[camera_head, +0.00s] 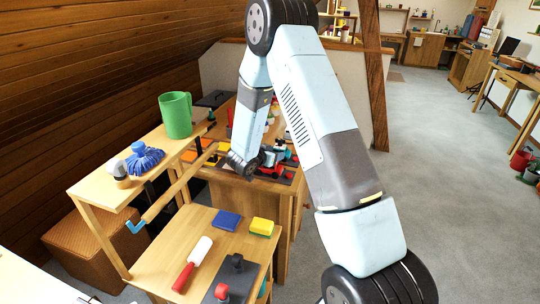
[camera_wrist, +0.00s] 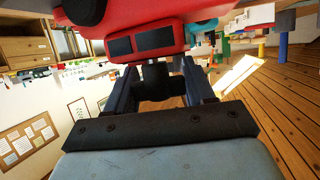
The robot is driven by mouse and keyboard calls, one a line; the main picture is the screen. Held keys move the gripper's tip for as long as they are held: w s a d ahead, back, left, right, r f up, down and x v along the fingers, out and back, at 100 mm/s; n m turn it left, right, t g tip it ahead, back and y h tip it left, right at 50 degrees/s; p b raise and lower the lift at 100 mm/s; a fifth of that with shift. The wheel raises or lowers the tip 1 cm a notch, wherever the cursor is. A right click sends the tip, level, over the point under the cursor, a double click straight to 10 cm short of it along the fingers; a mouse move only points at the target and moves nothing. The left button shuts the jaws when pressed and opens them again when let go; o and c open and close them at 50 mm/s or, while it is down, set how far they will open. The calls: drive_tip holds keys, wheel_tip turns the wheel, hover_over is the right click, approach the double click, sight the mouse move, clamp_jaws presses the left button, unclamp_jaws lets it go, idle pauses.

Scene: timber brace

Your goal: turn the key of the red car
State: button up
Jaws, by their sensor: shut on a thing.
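The red car (camera_head: 270,169) sits among small coloured things on the far wooden bench. In the wrist view its red body (camera_wrist: 125,20), with dark windows, fills the top of the picture, just beyond my fingertips. My gripper (camera_wrist: 158,80) is shut on a dark, blocky key (camera_wrist: 155,76) at the car's near end. The key's turn angle is hard to tell. In the head view my wrist reaches down beside the car, and the fingers and key are too small or hidden to make out.
A wooden shelf (camera_head: 105,195) at left bears a green mug (camera_head: 176,114) and a blue-capped thing (camera_head: 143,157). A nearer table (camera_head: 165,258) bears a red-handled tool (camera_head: 192,263), a blue block (camera_head: 226,220) and a yellow block (camera_head: 262,226).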

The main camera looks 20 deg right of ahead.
drive_tip(key=shift+d+m+g+h, duration=0.1)
drive_tip(key=shift+m+g+h, duration=0.4)
drive_tip(key=shift+m, duration=0.1)
drive_tip(key=o, duration=1)
drive_tip(key=shift+c, duration=0.2)
drive_tip(key=shift+s, duration=0.1)
drive_tip(key=v, duration=1.3)
drive_tip(key=shift+s+a, duration=0.15)
drive_tip(key=shift+a, duration=0.15)
drive_tip(key=shift+r, duration=0.1)
